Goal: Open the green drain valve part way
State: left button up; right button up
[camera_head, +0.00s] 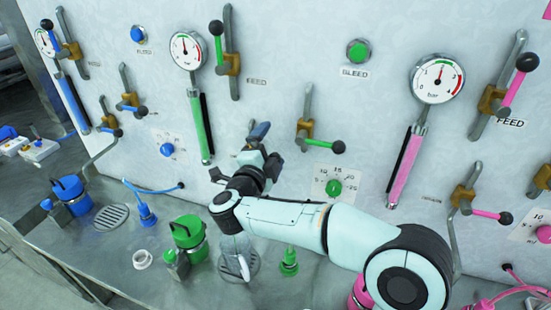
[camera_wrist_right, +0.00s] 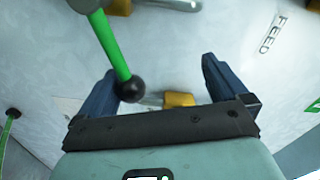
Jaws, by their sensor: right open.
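The body of the green drain valve is hidden behind my right gripper in the head view. In the right wrist view, a green lever (camera_wrist_right: 114,50) with a black ball knob (camera_wrist_right: 130,90) reaches between the open fingers of my right gripper (camera_wrist_right: 160,85). The ball appears close to the left finger; I cannot tell whether they touch. A brass valve part (camera_wrist_right: 178,100) shows behind it, between the fingers. In the head view my right gripper (camera_head: 240,152) is at the panel, right of the green column's lower end. My left gripper is not in view.
To the right are another green-levered valve (camera_head: 318,142) and a green dial (camera_head: 333,188). The green feed valve (camera_head: 230,65) is above. A green container (camera_head: 188,236) stands on the bench below. Blue fittings lie left, pink ones right.

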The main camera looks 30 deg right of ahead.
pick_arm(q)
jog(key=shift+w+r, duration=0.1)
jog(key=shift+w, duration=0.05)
pick_arm(e)
jog(key=shift+w+a+r, duration=0.15)
jog(key=shift+a+r, duration=0.05)
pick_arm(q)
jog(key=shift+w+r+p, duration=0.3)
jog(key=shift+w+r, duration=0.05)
pick_arm(e)
jog(key=shift+w+a+r, duration=0.2)
jog(key=shift+w+r, duration=0.05)
jog(key=shift+r, duration=0.25)
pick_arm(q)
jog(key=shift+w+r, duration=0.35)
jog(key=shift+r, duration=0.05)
pick_arm(e)
jog(key=shift+w+a+r, duration=0.15)
jog(key=shift+w+r, duration=0.1)
jog(key=shift+r, duration=0.25)
jog(key=shift+s+f+b, duration=0.25)
jog(key=shift+f+b, duration=0.1)
jog(key=shift+f, duration=0.4)
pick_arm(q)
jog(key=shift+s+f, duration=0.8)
pick_arm(e)
jog(key=shift+r, duration=0.1)
